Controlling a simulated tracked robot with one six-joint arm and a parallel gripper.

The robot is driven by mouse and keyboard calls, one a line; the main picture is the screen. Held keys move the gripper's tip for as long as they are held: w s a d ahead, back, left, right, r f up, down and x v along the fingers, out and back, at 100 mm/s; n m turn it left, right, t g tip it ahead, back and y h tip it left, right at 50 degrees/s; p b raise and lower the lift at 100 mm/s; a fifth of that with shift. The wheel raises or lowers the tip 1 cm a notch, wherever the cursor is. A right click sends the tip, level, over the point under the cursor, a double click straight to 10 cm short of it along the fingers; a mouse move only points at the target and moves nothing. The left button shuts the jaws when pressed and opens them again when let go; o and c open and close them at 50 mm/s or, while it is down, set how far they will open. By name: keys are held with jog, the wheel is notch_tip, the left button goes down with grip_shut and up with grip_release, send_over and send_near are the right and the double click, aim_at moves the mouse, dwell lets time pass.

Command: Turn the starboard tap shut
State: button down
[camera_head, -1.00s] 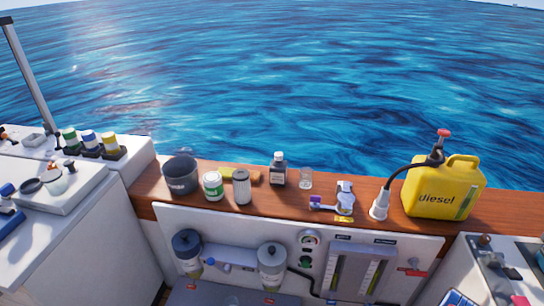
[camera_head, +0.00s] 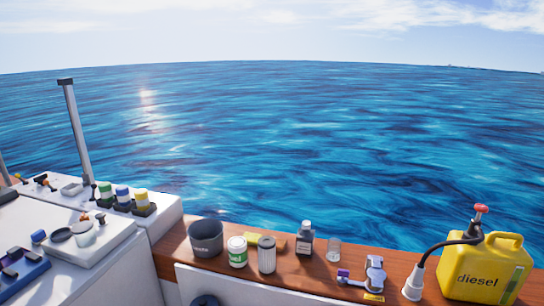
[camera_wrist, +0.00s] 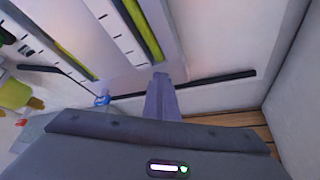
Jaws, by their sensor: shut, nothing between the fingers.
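In the wrist view my gripper (camera_wrist: 161,80) is shut and empty, its fingers together in front of the pale panel (camera_wrist: 185,40). A small blue handle (camera_wrist: 101,100), which looks like a tap, lies left of the fingers, apart from them, near the lower end of a gauge. I cannot tell whether it is the starboard tap or how far it is turned. Two tall gauges with yellow-green strips, a left one (camera_wrist: 65,50) and a right one (camera_wrist: 142,30), show on the panel. The head view shows neither my gripper nor any tap.
In the wrist view a yellow-bowled filter (camera_wrist: 14,95) is at the left, a black bar (camera_wrist: 215,82) crosses the panel, and a white wall (camera_wrist: 300,110) stands right. In the head view a bucket (camera_head: 206,238), bottle (camera_head: 305,242) and diesel can (camera_head: 482,268) stand on the wooden ledge.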

jog(key=shift+s+d+f, duration=0.2)
jog(key=shift+d+f, duration=0.1)
jog(key=shift+d, duration=0.45)
dwell(0.3)
jog(key=shift+s+d+f, duration=0.15)
jog(key=shift+d+f, duration=0.3)
jog(key=shift+f, duration=0.05)
dwell(0.6)
jog(key=shift+d+r, duration=0.1)
jog(key=shift+s+d+r, duration=0.1)
jog(key=shift+d+r, duration=0.05)
jog(key=shift+d, duration=0.05)
dwell(0.4)
jog(key=s, duration=0.2)
jog(key=s+a, duration=0.1)
jog(key=s, duration=0.2)
jog(key=shift+s+a, duration=0.35)
dwell(0.4)
